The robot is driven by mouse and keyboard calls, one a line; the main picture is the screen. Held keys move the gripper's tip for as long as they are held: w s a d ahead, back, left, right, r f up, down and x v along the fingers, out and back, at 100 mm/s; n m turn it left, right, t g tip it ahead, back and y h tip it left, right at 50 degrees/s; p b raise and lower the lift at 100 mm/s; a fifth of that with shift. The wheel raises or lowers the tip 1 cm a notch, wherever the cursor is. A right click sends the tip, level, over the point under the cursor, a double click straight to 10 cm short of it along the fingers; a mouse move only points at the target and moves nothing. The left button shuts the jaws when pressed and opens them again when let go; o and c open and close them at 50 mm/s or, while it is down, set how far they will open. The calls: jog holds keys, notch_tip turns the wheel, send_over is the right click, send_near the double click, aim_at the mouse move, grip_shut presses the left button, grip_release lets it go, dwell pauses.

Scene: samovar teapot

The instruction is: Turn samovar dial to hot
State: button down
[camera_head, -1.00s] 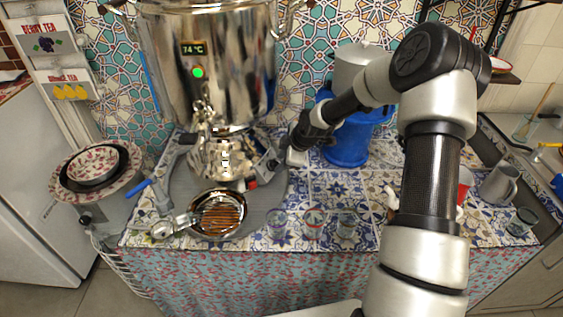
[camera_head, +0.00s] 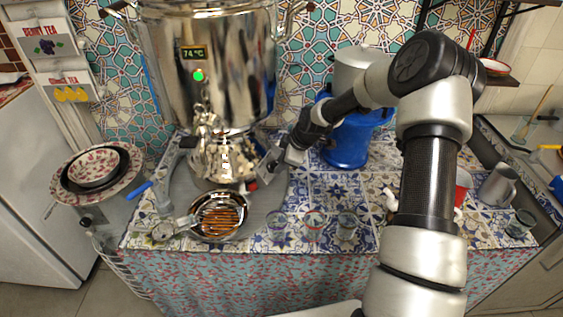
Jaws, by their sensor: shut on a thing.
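The large shiny steel samovar (camera_head: 225,70) stands at the back left of the table. Its display (camera_head: 194,54) reads 74 °C, with a green light (camera_head: 198,75) lit below. My gripper (camera_head: 258,178) reaches in from the right at the samovar's lower right side. It is shut on what seems to be the samovar's dial, low on the base. A small red spot (camera_head: 252,186) shows by the fingertips. The fingers cover most of the dial, and its markings and setting cannot be read.
A metal strainer pan (camera_head: 218,228) sits in front of the samovar. Several small glasses (camera_head: 313,222) stand to the right of it. A blue pot (camera_head: 347,146) stands behind my wrist. Stacked patterned bowls (camera_head: 93,168) are at the left. A grey mug (camera_head: 497,186) is at the right.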

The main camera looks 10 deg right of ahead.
jog(key=m+g, duration=0.1)
jog(key=m, duration=0.1)
jog(key=m+g+y, duration=0.1)
jog(key=m, duration=0.1)
jog(key=shift+w+d, duration=0.1)
jog(key=shift+w, duration=0.1)
jog(key=shift+d+m+g+y, duration=0.1)
jog(key=shift+m+g+y, duration=0.3)
jog(key=shift+m, duration=0.6)
jog(key=shift+m+g+y, duration=0.3)
jog(key=shift+m+y, duration=0.2)
jog(key=shift+m, duration=0.5)
jog(key=shift+w, duration=0.1)
jog(key=c, duration=1.8)
grip_release()
jog(key=v, duration=1.7)
jog(key=shift+d, duration=0.25)
jog(key=shift+r, duration=0.2)
